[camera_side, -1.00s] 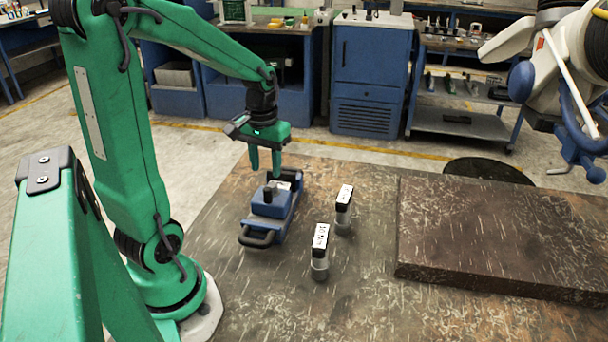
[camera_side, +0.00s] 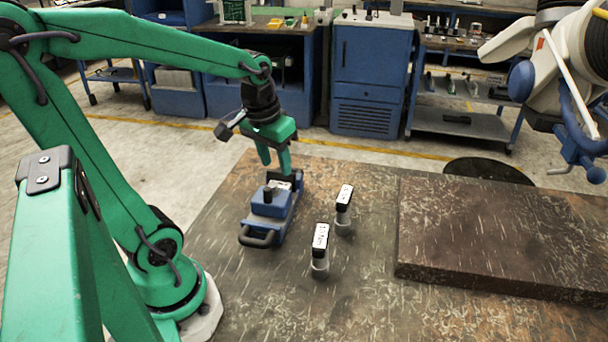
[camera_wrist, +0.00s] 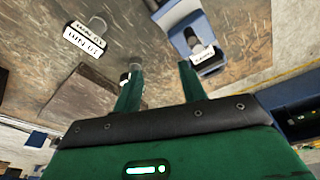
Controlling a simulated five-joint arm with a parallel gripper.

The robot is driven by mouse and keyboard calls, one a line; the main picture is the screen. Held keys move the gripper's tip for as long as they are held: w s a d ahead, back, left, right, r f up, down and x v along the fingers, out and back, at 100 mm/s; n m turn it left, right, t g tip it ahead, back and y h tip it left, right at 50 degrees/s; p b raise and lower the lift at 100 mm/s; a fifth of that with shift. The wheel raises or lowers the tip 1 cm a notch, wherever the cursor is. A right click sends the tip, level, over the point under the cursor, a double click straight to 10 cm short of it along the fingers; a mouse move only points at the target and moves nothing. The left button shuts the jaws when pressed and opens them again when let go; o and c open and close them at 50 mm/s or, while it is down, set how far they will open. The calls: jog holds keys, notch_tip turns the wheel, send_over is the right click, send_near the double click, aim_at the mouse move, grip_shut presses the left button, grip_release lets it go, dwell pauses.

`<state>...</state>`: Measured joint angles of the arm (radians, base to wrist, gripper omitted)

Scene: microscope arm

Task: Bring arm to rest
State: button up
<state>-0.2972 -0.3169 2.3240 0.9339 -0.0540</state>
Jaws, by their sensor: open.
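My green gripper (camera_side: 275,161) hangs above the back end of a blue device with a dark handle (camera_side: 270,212), which looks like the microscope base, on the brown table. Its fingers are apart and nothing is between them. In the wrist view my gripper (camera_wrist: 160,78) shows two spread green fingers, with the blue device (camera_wrist: 183,35) beyond the right one. Two small labelled vials with black-edged white tops stand right of the device: a nearer one (camera_side: 320,248) and a farther one (camera_side: 343,207). A labelled vial (camera_wrist: 84,40) shows upper left in the wrist view.
A raised brown slab (camera_side: 490,240) covers the table's right side. A white and blue machine (camera_side: 565,75) hangs at the upper right. Blue cabinets (camera_side: 370,80) stand behind, beyond open floor. The front middle of the table is clear.

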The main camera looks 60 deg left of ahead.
jog(key=s+d+r+m+t, duration=0.3)
jog(key=s+d+r+m, duration=0.1)
jog(key=d, duration=0.4)
jog(key=shift+s+d+h, duration=0.15)
jog(key=shift+s+h, duration=0.15)
jog(key=shift+h, duration=0.1)
